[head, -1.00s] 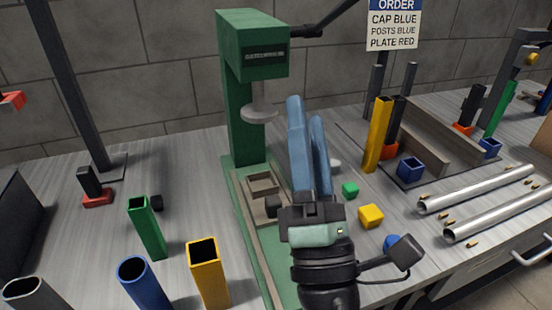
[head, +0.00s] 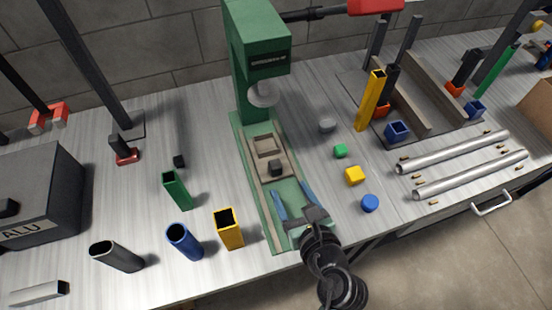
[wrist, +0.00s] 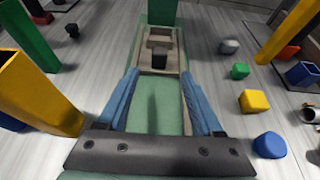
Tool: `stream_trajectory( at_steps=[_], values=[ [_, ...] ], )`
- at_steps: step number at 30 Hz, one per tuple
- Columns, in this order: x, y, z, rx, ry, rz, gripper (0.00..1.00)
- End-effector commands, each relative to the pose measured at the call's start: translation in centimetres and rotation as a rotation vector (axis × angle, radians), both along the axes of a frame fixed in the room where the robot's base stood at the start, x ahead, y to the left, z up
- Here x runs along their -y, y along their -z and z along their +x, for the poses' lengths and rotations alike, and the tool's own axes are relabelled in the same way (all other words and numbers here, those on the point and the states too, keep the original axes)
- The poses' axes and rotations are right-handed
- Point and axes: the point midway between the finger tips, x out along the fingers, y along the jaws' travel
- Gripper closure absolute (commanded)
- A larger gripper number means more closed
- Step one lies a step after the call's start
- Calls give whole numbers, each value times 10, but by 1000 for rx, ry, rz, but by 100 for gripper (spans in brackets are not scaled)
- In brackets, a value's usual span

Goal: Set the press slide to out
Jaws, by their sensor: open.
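The green press (head: 257,60) stands at the back of the bench, with its grey ram (head: 262,94) above a long green base (head: 262,220). The press slide (head: 256,158) is a tan-grey plate on that base. It has a square recess (head: 267,145) toward the ram and a dark knob (head: 275,168) at its near end. In the wrist view the knob (wrist: 160,60) stands ahead, between my finger lines. My gripper (head: 293,197) is open and empty over the near part of the base, its blue fingers apart on either side, short of the knob.
Green (head: 177,190), blue (head: 185,242) and yellow (head: 229,229) square or round tubes stand left of the base. A grey disc (head: 327,125), green block (head: 340,151), yellow cube (head: 355,175) and blue piece (head: 370,203) lie to its right.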

Motion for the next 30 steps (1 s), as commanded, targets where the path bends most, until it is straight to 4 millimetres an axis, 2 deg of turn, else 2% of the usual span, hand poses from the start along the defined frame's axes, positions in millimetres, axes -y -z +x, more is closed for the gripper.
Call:
stream_trajectory(
  at_steps=[9, 15, 21, 30],
  values=[
    [-20, 25, 59, 4, -3, 1, 32],
    [-29, 37, 86, 4, -1, 2, 32],
    [-33, 42, 98, 3, -1, 1, 32],
    [-33, 42, 100, 4, -1, 2, 32]
  ],
)
